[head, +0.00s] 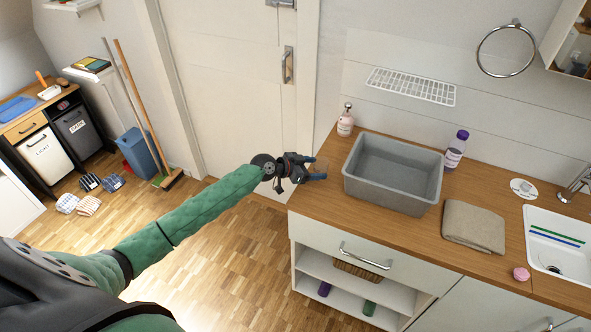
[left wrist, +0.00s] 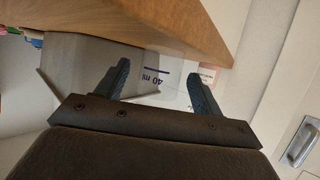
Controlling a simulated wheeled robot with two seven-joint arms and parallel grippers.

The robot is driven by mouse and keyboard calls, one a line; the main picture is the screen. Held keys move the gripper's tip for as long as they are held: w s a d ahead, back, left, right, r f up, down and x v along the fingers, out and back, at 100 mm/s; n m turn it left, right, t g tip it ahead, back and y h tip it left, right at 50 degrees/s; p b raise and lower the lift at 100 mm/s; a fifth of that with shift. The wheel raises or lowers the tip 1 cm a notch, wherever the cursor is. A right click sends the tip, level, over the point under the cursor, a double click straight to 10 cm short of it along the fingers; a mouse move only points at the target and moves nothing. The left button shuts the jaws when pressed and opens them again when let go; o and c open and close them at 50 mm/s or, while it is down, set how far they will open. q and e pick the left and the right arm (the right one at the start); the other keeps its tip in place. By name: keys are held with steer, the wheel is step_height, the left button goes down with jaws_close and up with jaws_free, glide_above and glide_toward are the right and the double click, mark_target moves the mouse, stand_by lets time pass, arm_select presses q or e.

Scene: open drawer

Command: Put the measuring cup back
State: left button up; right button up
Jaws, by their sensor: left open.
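My left gripper (head: 318,168) is open at the left end of the wooden counter, left of a grey bin. In the left wrist view its two dark fingers (left wrist: 159,76) are spread apart. A clear measuring cup (left wrist: 164,77) marked "40 ml" shows between and beyond the fingertips. I see no firm grip on it. In the head view the cup is at best a faint clear patch at the fingertips. My right gripper is not in view.
The grey bin (head: 392,195) stands on the counter (head: 318,205) close to the left gripper. A soap bottle (head: 345,122), a purple-capped bottle (head: 454,152) and a folded cloth (head: 473,227) are also there. Below is a white drawer front with a handle (head: 364,254).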

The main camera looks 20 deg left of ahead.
arm_select(q)
steer(key=b+v, duration=0.3)
steer(key=v, duration=0.6)
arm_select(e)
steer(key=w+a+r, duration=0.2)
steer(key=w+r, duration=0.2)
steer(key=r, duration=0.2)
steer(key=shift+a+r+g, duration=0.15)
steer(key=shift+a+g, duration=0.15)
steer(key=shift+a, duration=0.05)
arm_select(q)
steer(key=shift+a+r, duration=0.1)
steer(key=shift+a, duration=0.05)
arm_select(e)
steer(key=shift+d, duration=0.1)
